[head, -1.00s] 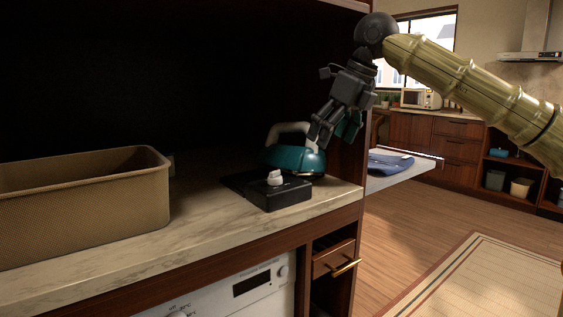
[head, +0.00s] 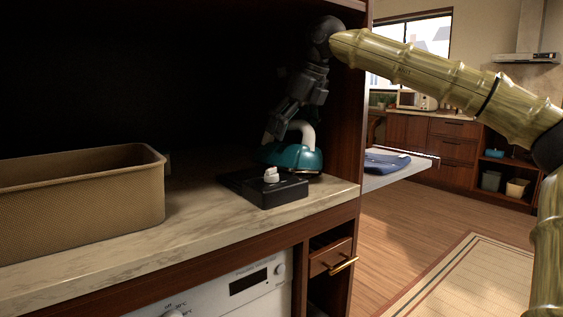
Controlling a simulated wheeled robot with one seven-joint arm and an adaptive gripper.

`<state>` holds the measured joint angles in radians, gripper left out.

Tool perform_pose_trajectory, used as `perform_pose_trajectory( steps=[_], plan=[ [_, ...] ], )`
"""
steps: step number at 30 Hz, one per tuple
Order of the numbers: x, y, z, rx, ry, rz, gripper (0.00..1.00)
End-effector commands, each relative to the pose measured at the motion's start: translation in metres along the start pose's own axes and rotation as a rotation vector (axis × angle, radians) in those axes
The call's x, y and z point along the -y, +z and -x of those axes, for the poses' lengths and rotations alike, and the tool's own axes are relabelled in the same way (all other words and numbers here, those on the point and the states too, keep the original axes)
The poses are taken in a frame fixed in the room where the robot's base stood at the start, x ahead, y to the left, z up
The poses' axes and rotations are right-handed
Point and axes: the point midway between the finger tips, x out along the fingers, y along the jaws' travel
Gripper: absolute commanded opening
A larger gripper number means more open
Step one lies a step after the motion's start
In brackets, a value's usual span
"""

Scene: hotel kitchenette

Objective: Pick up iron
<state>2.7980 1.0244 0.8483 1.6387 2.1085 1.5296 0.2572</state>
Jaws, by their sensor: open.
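The iron (head: 296,156) is teal with a pale handle (head: 306,131). It stands on the marble counter inside the dark alcove, just behind a flat black box with a white knob (head: 271,174). My gripper (head: 274,130) is dark and points down at the handle's left part, overlapping it in the picture. It is open and holds nothing that I can see. The fingertips are dark against the alcove, so I cannot tell whether they touch the handle. Part of the handle is hidden behind the gripper.
A tan woven basket (head: 85,197) stands at the left on the counter (head: 185,235). The alcove's wooden side wall (head: 349,120) rises right of the iron. Beyond it, a folded blue cloth (head: 384,163) lies on a board. Bare counter lies between basket and black box.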

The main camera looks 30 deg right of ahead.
Motion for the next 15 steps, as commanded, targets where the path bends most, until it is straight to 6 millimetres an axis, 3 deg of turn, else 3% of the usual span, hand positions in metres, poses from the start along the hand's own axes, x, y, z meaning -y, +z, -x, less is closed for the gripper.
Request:
perform_pose_trajectory(
  steps=[6,14,15],
  plan=[
    [-0.001,0.004,-0.029,-0.001,0.001,0.001,0.88],
    [-0.001,0.004,-0.032,0.0,0.0,0.002,0.88],
    [-0.001,0.004,-0.032,0.0,0.0,0.002,0.84]
  ],
)
